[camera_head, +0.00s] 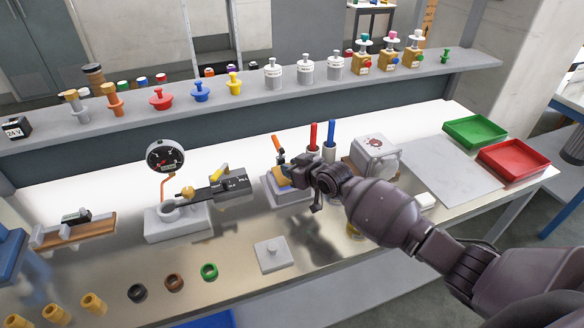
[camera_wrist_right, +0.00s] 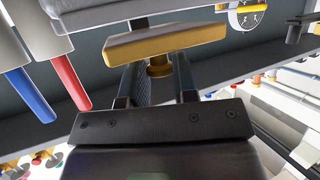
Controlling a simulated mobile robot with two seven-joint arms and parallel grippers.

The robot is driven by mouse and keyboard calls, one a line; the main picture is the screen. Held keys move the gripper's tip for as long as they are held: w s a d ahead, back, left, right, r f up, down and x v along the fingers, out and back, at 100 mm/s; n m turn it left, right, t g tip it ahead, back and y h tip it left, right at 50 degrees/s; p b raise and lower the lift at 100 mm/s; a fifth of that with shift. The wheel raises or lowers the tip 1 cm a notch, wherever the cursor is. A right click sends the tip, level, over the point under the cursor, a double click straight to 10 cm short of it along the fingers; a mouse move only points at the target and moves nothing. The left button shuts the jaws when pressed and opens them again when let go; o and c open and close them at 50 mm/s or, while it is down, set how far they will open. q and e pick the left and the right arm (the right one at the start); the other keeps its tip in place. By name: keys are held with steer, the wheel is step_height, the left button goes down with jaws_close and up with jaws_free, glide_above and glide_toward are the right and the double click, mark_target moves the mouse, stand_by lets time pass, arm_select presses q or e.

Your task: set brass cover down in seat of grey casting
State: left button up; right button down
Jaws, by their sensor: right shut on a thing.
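My right gripper (camera_head: 291,174) is shut on the brass cover (camera_wrist_right: 165,42), holding it by the short knob between its fingers. In the wrist view the cover is a flat brass plate across the fingertips. In the head view a yellow edge of the cover (camera_head: 281,183) shows beside the gripper, right over the grey casting (camera_head: 272,195). The gripper hides much of the casting and its seat. I cannot tell whether the cover touches the seat. My left gripper is not in view.
Red and blue sticks (camera_head: 314,135) stand in holders just behind the gripper. A dial gauge stand (camera_head: 165,158) is to the left and a grey housing (camera_head: 372,155) to the right. A pale knobbed plate (camera_head: 271,254) lies in front. Green (camera_head: 475,131) and red (camera_head: 514,160) trays are at right.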

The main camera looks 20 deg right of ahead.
steer(key=shift+f+b, duration=0.45)
steer(key=shift+f, duration=0.2)
steer(key=c, duration=0.8)
jaws_free()
steer(key=shift+f, duration=0.1)
steer(key=v, duration=1)
steer(key=shift+s+d, duration=0.2)
steer(key=shift+s, duration=0.15)
